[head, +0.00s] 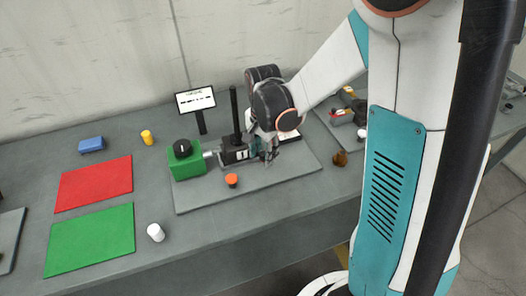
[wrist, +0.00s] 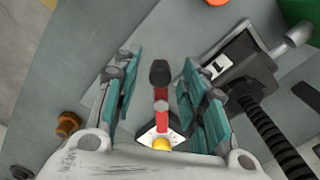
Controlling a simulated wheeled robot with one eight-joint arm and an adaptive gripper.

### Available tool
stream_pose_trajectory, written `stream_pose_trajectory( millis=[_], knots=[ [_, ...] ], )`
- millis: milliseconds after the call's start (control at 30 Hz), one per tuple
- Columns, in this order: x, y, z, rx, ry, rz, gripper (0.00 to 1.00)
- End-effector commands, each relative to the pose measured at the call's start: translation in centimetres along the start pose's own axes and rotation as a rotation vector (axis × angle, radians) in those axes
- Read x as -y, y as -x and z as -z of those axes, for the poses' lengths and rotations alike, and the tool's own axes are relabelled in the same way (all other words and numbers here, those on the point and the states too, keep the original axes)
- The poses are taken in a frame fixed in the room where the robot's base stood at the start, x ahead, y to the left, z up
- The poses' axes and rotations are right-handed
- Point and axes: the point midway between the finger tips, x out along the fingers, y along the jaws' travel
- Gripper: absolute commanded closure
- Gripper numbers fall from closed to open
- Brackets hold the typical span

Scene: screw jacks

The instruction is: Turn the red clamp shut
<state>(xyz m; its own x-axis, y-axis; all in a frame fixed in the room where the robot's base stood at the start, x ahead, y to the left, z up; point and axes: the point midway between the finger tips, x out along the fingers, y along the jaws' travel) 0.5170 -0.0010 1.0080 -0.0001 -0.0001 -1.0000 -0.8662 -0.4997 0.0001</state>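The red clamp (wrist: 161,105) shows in the wrist view as a red lever with a black tip and a yellow-orange end on a white base. It lies between the two teal fingers of my gripper (wrist: 160,82). The fingers are apart, with a visible gap on both sides of the lever. In the head view my gripper (head: 268,152) points down at the right of the black block, and the clamp is hidden behind it.
A black block (wrist: 240,62) with an upright black rod stands beside the right finger, joined to a green block (head: 186,163). An orange cap (head: 231,180) lies on the grey plate (head: 205,199). A brown nut (head: 340,158) lies right. Red (head: 95,184) and green (head: 90,240) mats lie left.

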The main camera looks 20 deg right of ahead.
Motion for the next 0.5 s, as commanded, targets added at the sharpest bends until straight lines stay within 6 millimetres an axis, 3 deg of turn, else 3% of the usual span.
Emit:
stream_pose_trajectory(
  millis=[100,267,500],
  knots=[
    [0.0,0.03,0.0,0.0,0.0,0.0,0.63],
    [0.0,0.04,0.0,0.0,0.0,0.0,0.99],
    [0.0,0.04,0.03,0.0,0.003,0.0,1.0]
  ],
)
